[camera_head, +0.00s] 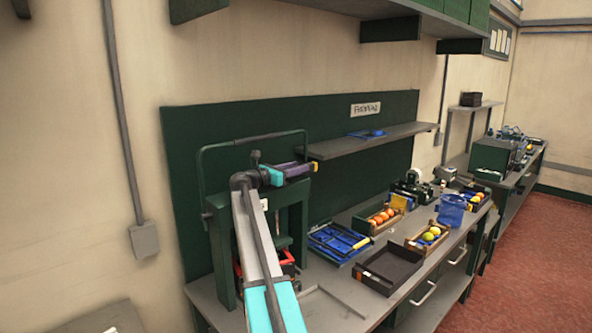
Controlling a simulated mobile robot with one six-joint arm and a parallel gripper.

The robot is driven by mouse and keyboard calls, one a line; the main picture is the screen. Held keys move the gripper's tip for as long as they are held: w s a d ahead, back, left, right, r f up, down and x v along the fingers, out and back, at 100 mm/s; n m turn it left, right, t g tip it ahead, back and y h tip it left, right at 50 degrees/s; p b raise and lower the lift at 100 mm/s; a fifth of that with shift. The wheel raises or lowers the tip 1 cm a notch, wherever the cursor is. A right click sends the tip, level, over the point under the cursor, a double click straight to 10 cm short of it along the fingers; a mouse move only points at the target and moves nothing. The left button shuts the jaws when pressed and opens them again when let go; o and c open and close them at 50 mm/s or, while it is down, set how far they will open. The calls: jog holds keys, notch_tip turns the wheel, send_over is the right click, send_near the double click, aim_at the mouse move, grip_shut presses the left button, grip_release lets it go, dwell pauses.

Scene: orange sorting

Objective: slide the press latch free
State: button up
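The press (222,255) is a dark green upright frame with a curved bar handle (250,139), standing on the left end of the bench. My arm reaches up in front of it, and my gripper (300,171) is at the top of the frame, beside the handle and pointing right. Its fingers are too small and overlapped to tell whether they are open or hold anything. I cannot pick out the press latch; my wrist and gripper cover much of the press top. Something red (287,261) shows low inside the frame, partly behind my arm.
On the bench (337,305) are a blue tray of tools (338,240), an empty dark tray (389,268), a crate of oranges (378,217), a crate of yellow and green fruit (428,238) and a blue container (451,209). A wall shelf (370,140) hangs right of my gripper.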

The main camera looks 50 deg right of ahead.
jog(key=shift+d, duration=0.2)
grip_shut()
jog(key=a, duration=0.5)
jog(key=shift+w+b, duration=0.1)
jog(key=shift+b, duration=0.25)
jog(key=shift+w+a+f, duration=0.1)
jog(key=shift+c, duration=1.2)
grip_release()
jog(key=shift+a, duration=0.1)
jog(key=shift+o, duration=1.2)
jog(key=shift+a, duration=0.1)
